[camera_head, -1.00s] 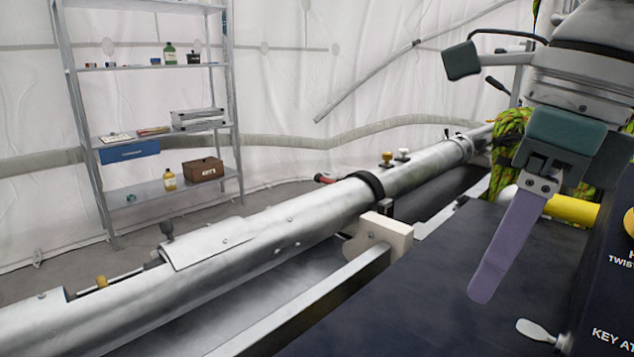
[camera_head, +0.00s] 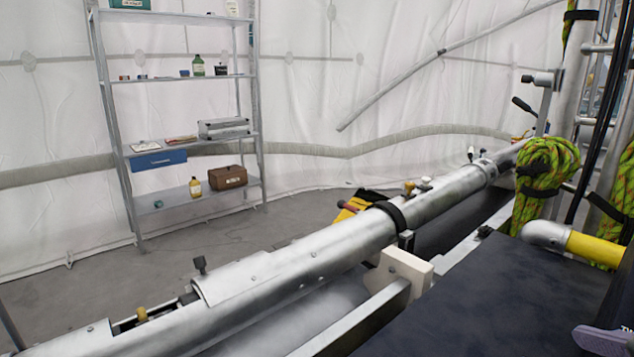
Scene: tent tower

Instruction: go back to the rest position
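Only a purple finger of my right gripper (camera_head: 603,340) shows, cut off at the lower right corner, over the dark flat top. I cannot tell whether it is open or shut, and no held thing shows. My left gripper is not in view. A long silver metal tube (camera_head: 325,245) runs from the lower left to the right. It has a black clamp ring and small brass and white fittings.
A metal shelf unit (camera_head: 190,77) with bottles and boxes stands at the back left. A dark flat top (camera_head: 470,310) lies at the lower right. A yellow-sleeved pipe (camera_head: 597,249) and green rope coils (camera_head: 545,170) are at right. Grey floor (camera_head: 215,236) is open behind the tube.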

